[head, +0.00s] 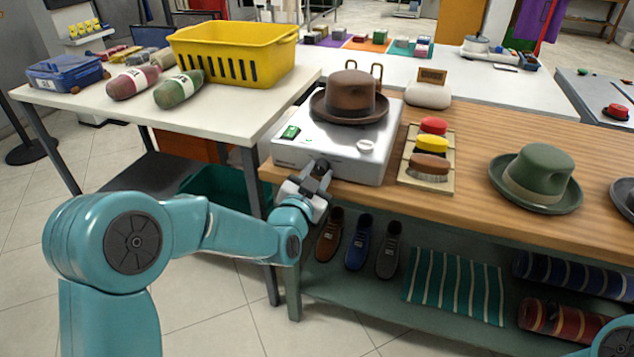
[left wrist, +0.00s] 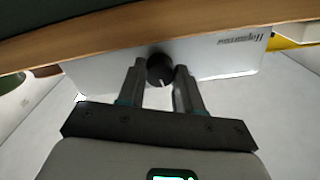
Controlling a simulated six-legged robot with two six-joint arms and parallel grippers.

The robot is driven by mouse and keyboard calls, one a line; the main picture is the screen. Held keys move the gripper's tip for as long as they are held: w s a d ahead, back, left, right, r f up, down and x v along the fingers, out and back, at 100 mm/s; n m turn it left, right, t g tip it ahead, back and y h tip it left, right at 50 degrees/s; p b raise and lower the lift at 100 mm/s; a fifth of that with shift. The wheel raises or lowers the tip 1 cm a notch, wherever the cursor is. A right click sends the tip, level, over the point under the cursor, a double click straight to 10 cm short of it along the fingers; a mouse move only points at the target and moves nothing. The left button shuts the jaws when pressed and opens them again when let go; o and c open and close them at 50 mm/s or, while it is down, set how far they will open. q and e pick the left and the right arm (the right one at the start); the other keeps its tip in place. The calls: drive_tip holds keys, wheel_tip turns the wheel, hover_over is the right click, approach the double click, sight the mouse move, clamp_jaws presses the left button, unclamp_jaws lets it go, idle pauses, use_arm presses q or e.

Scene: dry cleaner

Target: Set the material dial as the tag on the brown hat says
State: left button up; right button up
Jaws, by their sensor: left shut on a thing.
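The brown hat (head: 349,98) sits on top of a white machine (head: 345,165) on the wooden counter. I cannot read any tag on the hat in the head view. In the left wrist view a round black dial (left wrist: 160,69) with a pale pointer mark stands out from the machine's front face (left wrist: 215,60). My left gripper (head: 322,172) is at the machine's front in the head view. Its fingers are shut on the dial, one on each side, in the left wrist view (left wrist: 160,82). The dial's scale markings cannot be made out. My right gripper is out of view.
A green switch (head: 291,132) and a pale knob (head: 366,146) are on the machine's top. Brushes on a tray (head: 427,185) and a green hat (head: 536,178) stand to the right. A yellow basket (head: 235,55) is on the left table. Shoes (head: 359,242) sit below.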

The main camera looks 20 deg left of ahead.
use_arm(q)
drive_tip(key=shift+m+b, duration=0.5)
drive_tip(key=shift+m, duration=0.3)
drive_tip(key=o, duration=1)
drive_tip(key=shift+o, duration=0.2)
drive_tip(key=shift+s, duration=0.1)
drive_tip(key=s+b, duration=0.4)
drive_tip(key=s, duration=1.2)
drive_tip(key=shift+a+b, duration=0.25)
drive_tip(key=shift+b, duration=0.05)
